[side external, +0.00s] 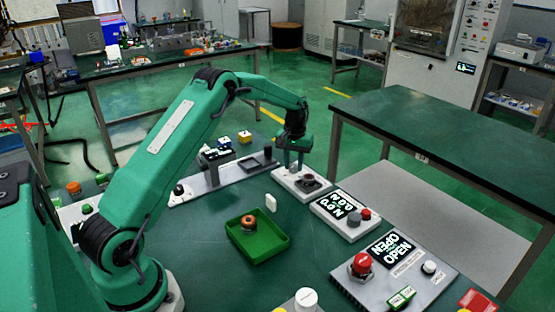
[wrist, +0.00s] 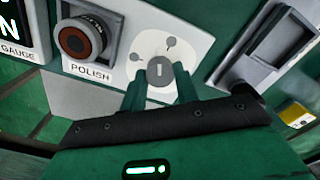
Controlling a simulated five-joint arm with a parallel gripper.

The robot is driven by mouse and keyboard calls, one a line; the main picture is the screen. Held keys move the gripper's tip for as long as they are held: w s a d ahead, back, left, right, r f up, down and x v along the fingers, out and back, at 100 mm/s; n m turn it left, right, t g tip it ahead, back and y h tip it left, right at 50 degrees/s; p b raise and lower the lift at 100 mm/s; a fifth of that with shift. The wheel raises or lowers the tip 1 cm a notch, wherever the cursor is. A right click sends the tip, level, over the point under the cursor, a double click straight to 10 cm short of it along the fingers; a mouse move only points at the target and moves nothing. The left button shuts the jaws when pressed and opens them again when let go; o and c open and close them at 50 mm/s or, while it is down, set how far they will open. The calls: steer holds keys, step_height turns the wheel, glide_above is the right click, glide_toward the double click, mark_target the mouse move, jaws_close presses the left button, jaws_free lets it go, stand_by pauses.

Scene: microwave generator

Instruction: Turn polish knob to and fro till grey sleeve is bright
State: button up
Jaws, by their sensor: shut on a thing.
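The polish panel (wrist: 112,30) is white and labelled POLISH. Its knob (wrist: 160,70) is a round grey cap with a white line pointing roughly up in the wrist view, on a pale dial with two dark marks. My gripper (wrist: 161,82) is shut on the knob, one green finger on each side. In the side view my gripper (side external: 292,163) is down at the panel (side external: 300,185) and hides the knob.
A green tray (side external: 283,243) holds an orange-brown ringed part (side external: 249,222). A gauge panel (side external: 345,212) and a panel with a red button (side external: 361,263) stand nearer the camera.

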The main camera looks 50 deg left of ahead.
mark_target(294, 165)
steer(key=m, duration=0.4)
steer(key=shift+r+m, duration=0.1)
steer(key=shift+m, duration=0.3)
steer(key=o, duration=1)
steer(key=shift+c, duration=0.2)
steer(key=shift+r, duration=3.9)
